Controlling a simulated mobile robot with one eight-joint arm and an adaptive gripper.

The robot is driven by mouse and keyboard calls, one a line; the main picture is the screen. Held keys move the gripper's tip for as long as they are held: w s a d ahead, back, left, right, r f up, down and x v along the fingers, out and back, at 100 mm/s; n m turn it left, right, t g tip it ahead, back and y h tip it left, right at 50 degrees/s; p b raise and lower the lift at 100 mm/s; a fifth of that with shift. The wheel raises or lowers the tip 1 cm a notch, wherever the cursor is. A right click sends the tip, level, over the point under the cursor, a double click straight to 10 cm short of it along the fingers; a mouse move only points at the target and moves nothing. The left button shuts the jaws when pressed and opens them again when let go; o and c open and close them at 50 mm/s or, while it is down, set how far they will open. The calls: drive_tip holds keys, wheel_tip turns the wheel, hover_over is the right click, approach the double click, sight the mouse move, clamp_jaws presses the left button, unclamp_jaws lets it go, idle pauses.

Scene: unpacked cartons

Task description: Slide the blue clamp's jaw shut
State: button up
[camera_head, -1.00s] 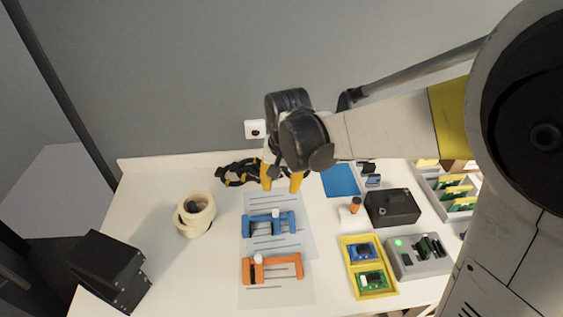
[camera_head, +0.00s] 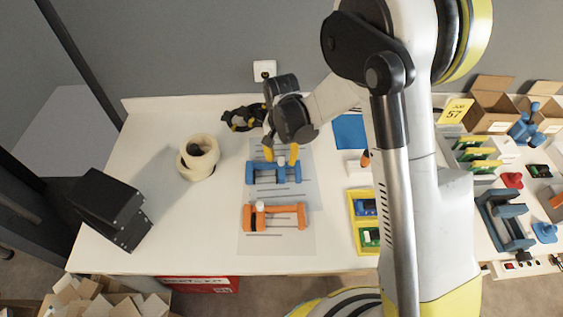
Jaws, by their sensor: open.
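The blue clamp (camera_head: 262,178) lies on a printed sheet (camera_head: 300,190) on the white table. A white knob shows near the middle of its top side. An orange clamp (camera_head: 285,218) lies in front of it, also with a white knob. My gripper (camera_head: 282,153) points down at the back edge of the blue clamp, its two yellow fingers apart and nothing visible between them. Whether the fingertips touch the clamp I cannot tell. My gripper body and fingers hide part of the clamp's far side.
Tape rolls (camera_head: 198,157) and a black box (camera_head: 108,208) stand to the left. Dark cables (camera_head: 240,118) lie behind. A yellow tray (camera_head: 363,235) with boards is to the right, partly behind my arm. Cartons (camera_head: 490,105) and a blue vise (camera_head: 505,220) are farther right.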

sight(260, 165)
drive_tip(key=shift+f, duration=0.5)
drive_tip(key=shift+c, duration=0.2)
clamp_jaws()
drive_tip(key=shift+w+a, duration=0.15)
drive_tip(key=shift+a, duration=3.2)
drive_tip(key=shift+o, duration=0.2)
unclamp_jaws()
